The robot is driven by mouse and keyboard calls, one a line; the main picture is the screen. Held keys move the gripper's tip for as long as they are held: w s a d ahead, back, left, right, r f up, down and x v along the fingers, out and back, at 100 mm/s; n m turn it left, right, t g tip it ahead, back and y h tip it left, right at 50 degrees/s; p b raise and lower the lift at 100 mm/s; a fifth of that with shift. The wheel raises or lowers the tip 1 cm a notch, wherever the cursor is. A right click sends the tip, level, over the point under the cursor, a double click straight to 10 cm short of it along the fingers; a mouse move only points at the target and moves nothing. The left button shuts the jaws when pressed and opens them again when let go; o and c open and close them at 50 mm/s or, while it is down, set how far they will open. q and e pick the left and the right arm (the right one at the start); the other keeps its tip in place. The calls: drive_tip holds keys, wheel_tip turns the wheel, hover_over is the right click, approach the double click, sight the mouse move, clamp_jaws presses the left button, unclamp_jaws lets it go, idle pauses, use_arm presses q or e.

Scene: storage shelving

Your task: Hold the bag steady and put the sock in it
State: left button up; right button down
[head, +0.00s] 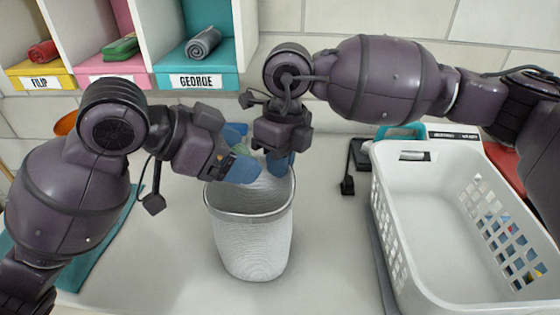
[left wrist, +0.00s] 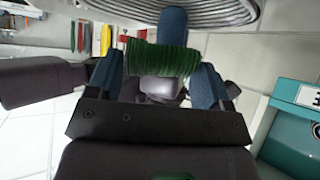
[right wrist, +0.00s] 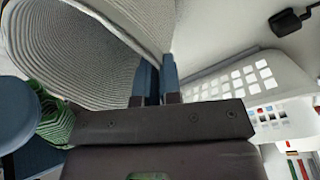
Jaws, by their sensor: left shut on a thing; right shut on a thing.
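The bag (head: 250,235) is a pale woven, open-topped container standing upright on the counter in the head view. My right gripper (head: 280,164) points down at its far rim and is shut on the bag's wall. In the right wrist view the fingers (right wrist: 157,82) pinch the ribbed wall of the bag (right wrist: 75,60). My left gripper (head: 238,155) is above the bag's opening, shut on the green ribbed sock (head: 243,150). The sock shows clearly between the blue fingers in the left wrist view (left wrist: 162,60), close to the bag's rim. The inside bottom of the bag is hidden.
A white laundry basket (head: 400,220) stands at the right. Cubbies at the back left hold a red roll (head: 43,51), a green roll (head: 121,47) and a grey roll (head: 203,43) above name labels. A teal cloth (head: 100,260) lies at the left. The counter before the bag is clear.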

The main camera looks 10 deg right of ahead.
use_arm(q)
wheel_tip(320, 180, down, 8)
drive_tip(key=shift+a, duration=0.15)
use_arm(e)
drive_tip(key=shift+s, duration=0.1)
idle(0.9)
use_arm(q)
drive_tip(key=o, duration=0.8)
drive_tip(key=shift+s, duration=0.1)
drive_tip(key=shift+o, duration=0.2)
drive_tip(key=shift+a+r, duration=0.1)
use_arm(e)
drive_tip(key=shift+d, duration=0.1)
use_arm(q)
drive_tip(key=shift+a+r, duration=0.15)
drive_tip(key=shift+o, duration=0.4)
drive_tip(key=v, duration=1)
drive_tip(key=shift+r, duration=0.45)
use_arm(e)
drive_tip(key=shift+f, duration=0.15)
use_arm(q)
drive_tip(key=shift+s+a+r, duration=0.35)
drive_tip(key=shift+a+r, duration=0.05)
drive_tip(key=shift+r, duration=0.25)
